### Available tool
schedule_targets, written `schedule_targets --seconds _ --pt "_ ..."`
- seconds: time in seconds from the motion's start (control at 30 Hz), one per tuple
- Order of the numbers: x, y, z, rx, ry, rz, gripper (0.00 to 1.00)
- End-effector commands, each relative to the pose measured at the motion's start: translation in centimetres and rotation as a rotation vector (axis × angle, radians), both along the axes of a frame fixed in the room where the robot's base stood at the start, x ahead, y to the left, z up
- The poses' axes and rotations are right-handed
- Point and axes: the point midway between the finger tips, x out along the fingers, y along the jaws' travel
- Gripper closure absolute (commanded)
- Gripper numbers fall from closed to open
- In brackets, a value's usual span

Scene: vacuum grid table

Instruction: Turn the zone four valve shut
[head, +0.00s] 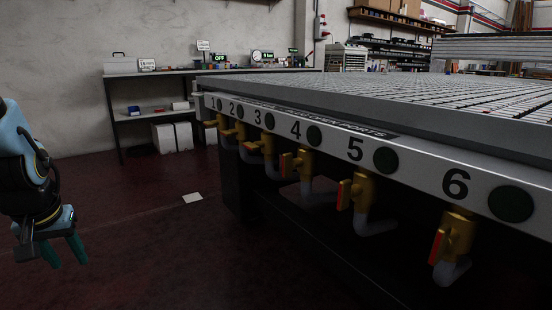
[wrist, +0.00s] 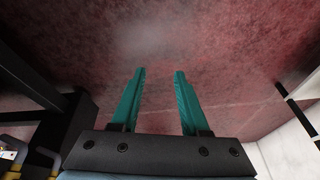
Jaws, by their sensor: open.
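The zone four valve (head: 304,166) hangs under the number 4 on the white front rail of the grid table (head: 350,98). It has a brass body, a red-orange handle (head: 286,165) on its left side, and a grey pipe below. A dark green round disc (head: 314,136) sits beside the number. My gripper (head: 68,252) is at the far left of the head view, pointing down, well apart from the valve. In the wrist view my gripper (wrist: 160,75) shows two teal fingers spread open with nothing between them. The valve cannot be made out there.
Similar valves line the rail: zone five (head: 358,192) and zone six (head: 452,238) to the right, others to the left. A workbench (head: 160,73) stands by the back wall. A white sheet (head: 193,198) lies on the dark red floor, which is otherwise clear between my gripper and the table.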

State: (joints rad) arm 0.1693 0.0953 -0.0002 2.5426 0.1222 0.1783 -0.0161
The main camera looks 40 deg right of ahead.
Motion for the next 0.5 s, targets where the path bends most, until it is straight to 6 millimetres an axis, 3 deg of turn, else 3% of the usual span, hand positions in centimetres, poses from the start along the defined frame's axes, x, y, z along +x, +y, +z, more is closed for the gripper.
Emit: schedule_targets --seconds 0.13,0.27,0.37,0.4,0.5 --pt "5.5 -6.8 0.7 -0.047 -0.249 -0.282 0.55" --pt "7.4 -15.5 2.0 -0.184 -0.457 -0.552 0.55" --pt "6.0 -22.5 3.5 -0.348 -0.585 -0.753 0.55" --pt "4.9 -25.1 4.1 -0.427 -0.626 -0.828 0.55" --pt "1.1 -30.5 5.9 -0.633 -0.698 -0.986 0.55"
